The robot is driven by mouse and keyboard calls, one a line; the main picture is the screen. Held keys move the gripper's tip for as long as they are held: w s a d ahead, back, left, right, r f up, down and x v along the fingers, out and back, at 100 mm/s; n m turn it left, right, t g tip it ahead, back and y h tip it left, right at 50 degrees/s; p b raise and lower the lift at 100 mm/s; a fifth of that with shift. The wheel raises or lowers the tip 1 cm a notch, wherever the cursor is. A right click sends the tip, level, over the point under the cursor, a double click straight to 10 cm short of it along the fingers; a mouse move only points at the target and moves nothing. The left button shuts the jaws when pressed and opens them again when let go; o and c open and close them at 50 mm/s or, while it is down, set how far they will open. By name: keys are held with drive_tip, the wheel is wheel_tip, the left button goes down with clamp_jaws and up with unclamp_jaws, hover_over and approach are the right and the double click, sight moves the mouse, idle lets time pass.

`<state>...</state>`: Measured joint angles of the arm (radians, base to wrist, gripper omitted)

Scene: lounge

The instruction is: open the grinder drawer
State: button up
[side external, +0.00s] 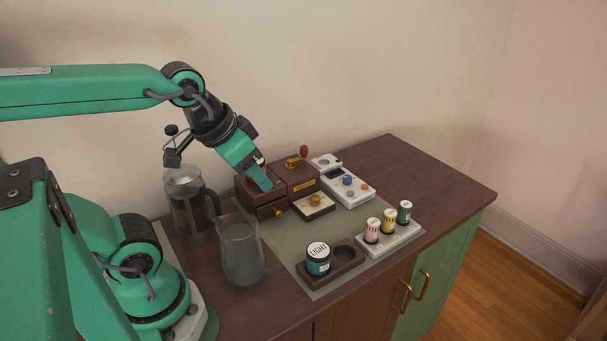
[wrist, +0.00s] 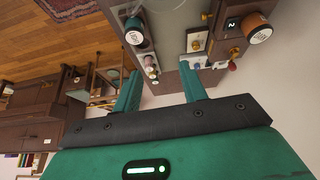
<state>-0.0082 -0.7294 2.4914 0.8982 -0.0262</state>
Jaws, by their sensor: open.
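A brown wooden box (side external: 245,193), its low front drawer (side external: 266,211) fitted with a brass knob (side external: 278,213), stands near the back wall. Its brass knob also shows in the wrist view (wrist: 207,16). I cannot tell if this drawer is fully shut. Beside it on the right is a second brown box (side external: 303,177) with a red-knobbed crank (side external: 303,152). A cream-topped piece (side external: 314,206) with a brass knob sits before it. I cannot tell which box is the grinder. My gripper (side external: 262,184) is over the left box, hiding part of its top. In the wrist view its fingers (wrist: 161,84) are apart and empty.
A glass press (side external: 186,202) and a glass jug (side external: 240,252) stand close left. A "LIGHT" jar (side external: 318,260) sits in a wooden holder in front. A white control unit (side external: 350,190) and a rack of small canisters (side external: 398,237) are right. The counter's right end (side external: 430,180) is clear.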

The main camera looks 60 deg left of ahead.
drive_tip(key=w+n, duration=0.1)
drive_tip(key=n+g, duration=0.5)
drive_tip(key=n, duration=1.1)
approach(278, 211)
drive_tip(key=shift+w+d+f, duration=0.1)
drive_tip(key=shift+w+d, duration=0.05)
drive_tip(key=shift+d, duration=0.1)
drive_tip(key=shift+w+a+f+n+g, duration=0.1)
drive_tip(key=shift+a+f+n+g, duration=0.25)
drive_tip(key=shift+f, duration=0.2)
drive_tip(key=shift+f, duration=3.85)
drive_tip(key=shift+c, duration=0.4)
drive_tip(key=shift+d, duration=0.1)
clamp_jaws()
